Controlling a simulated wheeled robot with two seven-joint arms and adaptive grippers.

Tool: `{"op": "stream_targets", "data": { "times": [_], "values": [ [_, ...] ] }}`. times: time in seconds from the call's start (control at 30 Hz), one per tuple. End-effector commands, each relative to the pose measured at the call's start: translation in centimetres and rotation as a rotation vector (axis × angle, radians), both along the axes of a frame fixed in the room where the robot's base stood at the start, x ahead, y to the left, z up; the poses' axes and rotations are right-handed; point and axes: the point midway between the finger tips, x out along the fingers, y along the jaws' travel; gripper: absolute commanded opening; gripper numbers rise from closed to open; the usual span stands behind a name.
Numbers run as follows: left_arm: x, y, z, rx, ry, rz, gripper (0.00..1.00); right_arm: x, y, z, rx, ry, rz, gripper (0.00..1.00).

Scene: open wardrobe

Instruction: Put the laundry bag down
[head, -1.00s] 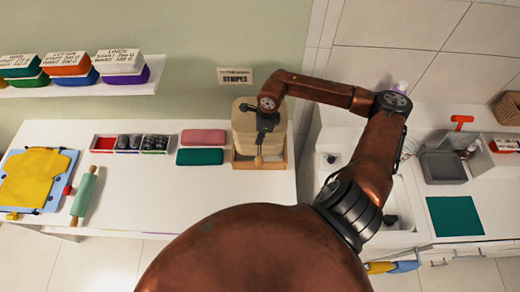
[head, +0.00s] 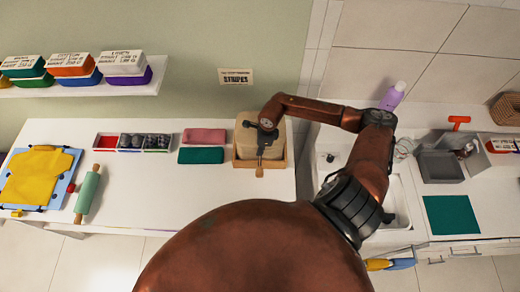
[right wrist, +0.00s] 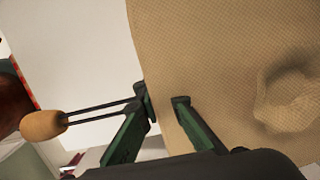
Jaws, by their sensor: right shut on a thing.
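The laundry bag (head: 246,142) is beige with a woven texture. In the head view it sits within the outline of a shallow wooden tray (head: 240,163) on the white counter; I cannot tell whether it touches the tray bottom. My right gripper (head: 267,140) is above the bag and shut on it. In the right wrist view the bag (right wrist: 225,60) fills the right side, with my right fingers (right wrist: 168,104) at its edge. Two dark cords run left to a tan toggle (right wrist: 43,125). My left gripper is not in view.
A pink block (head: 204,135) and a green block (head: 201,155) lie just left of the tray. Further left are small bins (head: 131,142), a green rolling pin (head: 88,193) and a yellow shirt (head: 38,175). A sink (head: 400,200) and purple bottle (head: 392,97) are right.

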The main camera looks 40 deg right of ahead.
Motion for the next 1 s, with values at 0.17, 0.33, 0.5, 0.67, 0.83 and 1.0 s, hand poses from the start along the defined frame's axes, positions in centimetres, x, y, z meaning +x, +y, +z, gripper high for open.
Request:
{"op": "stream_targets", "data": {
  "times": [0.17, 0.33, 0.5, 0.67, 0.83, 1.0],
  "values": [
    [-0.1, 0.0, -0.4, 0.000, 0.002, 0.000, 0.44, 0.0, 0.0, -0.3, 0.000, 0.000, 0.000, 0.07],
    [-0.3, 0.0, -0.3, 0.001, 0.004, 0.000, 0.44, 0.0, 0.0, -0.2, 0.000, 0.000, 0.000, 0.19],
    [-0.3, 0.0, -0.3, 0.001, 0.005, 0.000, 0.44, 0.0, 0.0, -0.2, 0.000, 0.000, 0.000, 0.23],
    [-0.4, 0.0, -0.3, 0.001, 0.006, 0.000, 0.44, 0.0, 0.0, -0.1, 0.000, 0.000, 0.000, 0.23],
    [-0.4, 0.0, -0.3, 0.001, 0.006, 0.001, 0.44, 0.0, -0.2, 0.9, -0.001, -0.003, 0.002, 0.23],
    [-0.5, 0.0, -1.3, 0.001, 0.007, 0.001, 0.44, -0.3, -0.6, 4.1, -0.003, -0.005, 0.002, 0.23]
  ]
}}
